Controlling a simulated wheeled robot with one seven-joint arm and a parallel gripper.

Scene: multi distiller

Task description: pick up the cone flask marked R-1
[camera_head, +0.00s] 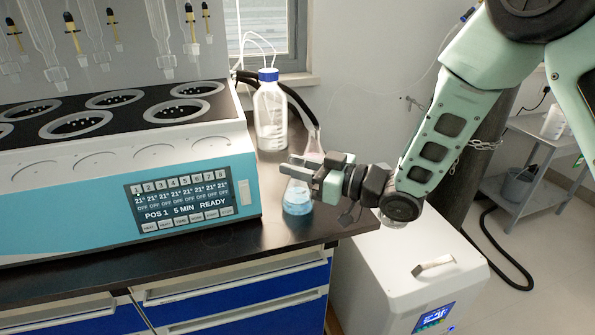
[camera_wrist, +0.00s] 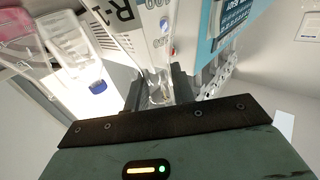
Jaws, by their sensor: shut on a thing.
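The cone flask (camera_head: 298,203) is clear glass with blue liquid in its base. It is upright at the right end of the dark counter, right of the heating machine. My gripper (camera_head: 308,178) reaches in from the right and is shut around the flask's upper part, hiding some of it. In the wrist view the fingers close on the glass neck (camera_wrist: 158,92). Large "R-1" lettering (camera_wrist: 122,12) shows at the top of that view, partly cut off. I cannot tell whether the base touches the counter.
A blue-capped bottle (camera_head: 270,115) with tubes stands behind the flask. The blue-and-white machine (camera_head: 130,180) with several round wells fills the left. The counter (camera_head: 225,240) ends just right of the flask. A white cabinet (camera_head: 400,275) stands below on the right.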

